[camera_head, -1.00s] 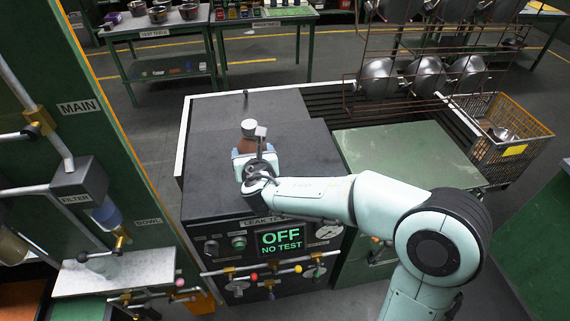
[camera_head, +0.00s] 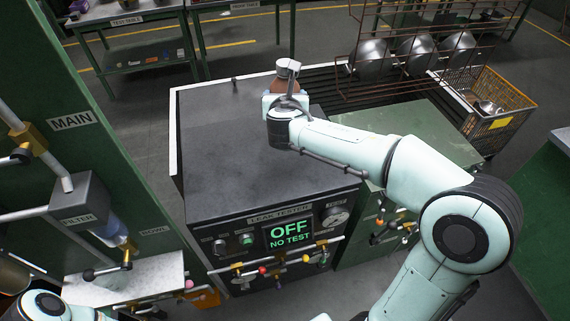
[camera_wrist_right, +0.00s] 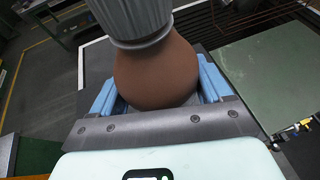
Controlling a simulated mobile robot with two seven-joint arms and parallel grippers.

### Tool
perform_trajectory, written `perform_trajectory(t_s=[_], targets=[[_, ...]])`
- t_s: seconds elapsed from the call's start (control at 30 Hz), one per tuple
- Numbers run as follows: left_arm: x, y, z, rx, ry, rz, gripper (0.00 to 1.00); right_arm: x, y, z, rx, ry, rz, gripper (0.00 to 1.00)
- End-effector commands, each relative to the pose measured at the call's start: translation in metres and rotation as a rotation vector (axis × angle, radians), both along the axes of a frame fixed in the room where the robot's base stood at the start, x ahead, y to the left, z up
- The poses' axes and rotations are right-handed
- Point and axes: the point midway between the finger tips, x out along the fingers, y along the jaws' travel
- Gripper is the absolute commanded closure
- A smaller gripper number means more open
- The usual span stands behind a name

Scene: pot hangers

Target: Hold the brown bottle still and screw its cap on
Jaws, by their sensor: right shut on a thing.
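The brown bottle (camera_head: 286,86) is in my right gripper (camera_head: 286,102), over the back right part of the leak tester's top. In the right wrist view, the blue fingers (camera_wrist_right: 158,92) close on both sides of the bottle's round brown body (camera_wrist_right: 155,68). A ribbed grey cap (camera_head: 288,67) sits at the bottle's top; it also shows in the right wrist view (camera_wrist_right: 132,18). I cannot tell how tightly it sits. The bottle's lower part is hidden by the gripper. Part of my left arm shows at the lower left, but its gripper is out of view.
The dark leak tester (camera_head: 225,150) reads "OFF NO TEST", with knobs and valves on its front. A green-topped bench (camera_head: 405,130) stands to its right. A rack with metal bowls (camera_head: 415,55) and a wire basket (camera_head: 490,100) are behind. A green panel with pipes (camera_head: 75,150) stands left.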

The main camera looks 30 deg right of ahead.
Motion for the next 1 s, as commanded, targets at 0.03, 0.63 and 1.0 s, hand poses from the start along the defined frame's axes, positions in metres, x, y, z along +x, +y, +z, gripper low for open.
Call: perform_trajectory(t_s=[0.03, 0.63, 1.0], targets=[[-0.006, 0.000, -0.005, 0.000, 0.007, 0.000, 0.03, -0.001, 0.000, -0.012, -0.002, 0.007, 0.000, 1.00], [-0.052, 0.000, -0.054, 0.000, 0.059, 0.000, 0.03, -0.001, 0.000, -0.150, 0.000, 0.005, 0.000, 1.00], [-0.052, 0.000, -0.053, 0.000, 0.058, 0.000, 0.03, 0.000, 0.000, -0.153, 0.000, 0.000, -0.001, 1.00]])
